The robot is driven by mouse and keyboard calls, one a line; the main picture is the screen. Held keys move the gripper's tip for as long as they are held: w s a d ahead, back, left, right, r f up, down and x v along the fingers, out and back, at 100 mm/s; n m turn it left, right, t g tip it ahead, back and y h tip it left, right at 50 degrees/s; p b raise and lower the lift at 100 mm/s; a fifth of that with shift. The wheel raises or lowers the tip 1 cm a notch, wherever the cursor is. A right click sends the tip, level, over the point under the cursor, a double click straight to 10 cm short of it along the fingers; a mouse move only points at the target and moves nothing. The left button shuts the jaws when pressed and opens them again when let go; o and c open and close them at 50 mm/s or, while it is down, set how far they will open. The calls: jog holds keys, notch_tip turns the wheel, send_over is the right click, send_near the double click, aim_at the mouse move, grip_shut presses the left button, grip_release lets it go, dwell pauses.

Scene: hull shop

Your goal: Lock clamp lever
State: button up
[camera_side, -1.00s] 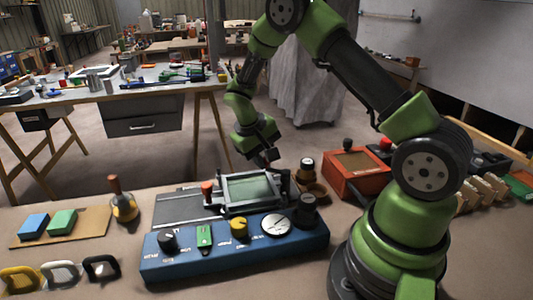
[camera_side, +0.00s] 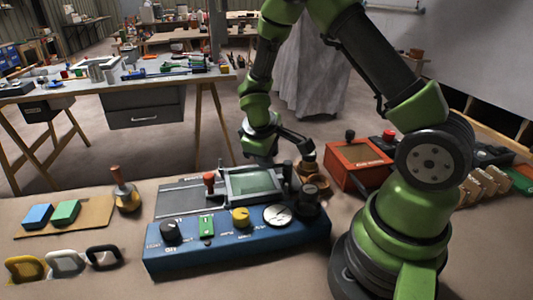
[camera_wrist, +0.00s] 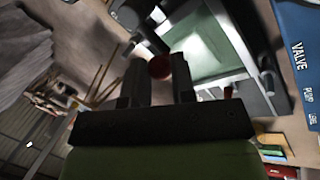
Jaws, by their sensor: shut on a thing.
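A hinged-looking grey frame (camera_side: 228,189) with a green pane (camera_side: 252,184) sits at the back of the blue console. In the wrist view, the frame (camera_wrist: 232,52) lies right of my fingers. A round red knob (camera_wrist: 159,68) shows between my fingertips; I take it to be the clamp lever's end. The rest of the lever is hard to make out. My gripper (camera_wrist: 156,78) is shut on this knob. In the side view, my gripper (camera_side: 263,160) is down at the back of the frame, and its fingertips and the knob are hidden.
A dark post (camera_side: 287,172) and brown round parts (camera_side: 307,166) stand close on the right. A red box (camera_side: 362,170) is farther right. A wooden-handled tool (camera_side: 125,192) stands left.

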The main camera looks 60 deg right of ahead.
dwell(0.3)
jog(key=o, duration=0.9)
jog(key=v, duration=1)
jog(key=s+a+r+m+t+y, duration=0.5)
jog(key=s+a+r, duration=0.4)
jog(key=s+r, duration=0.4)
jog(key=shift+s+a+m+t+y, duration=0.35)
jog(key=shift+s+t+y, duration=0.15)
jog(key=shift+s+t, duration=0.25)
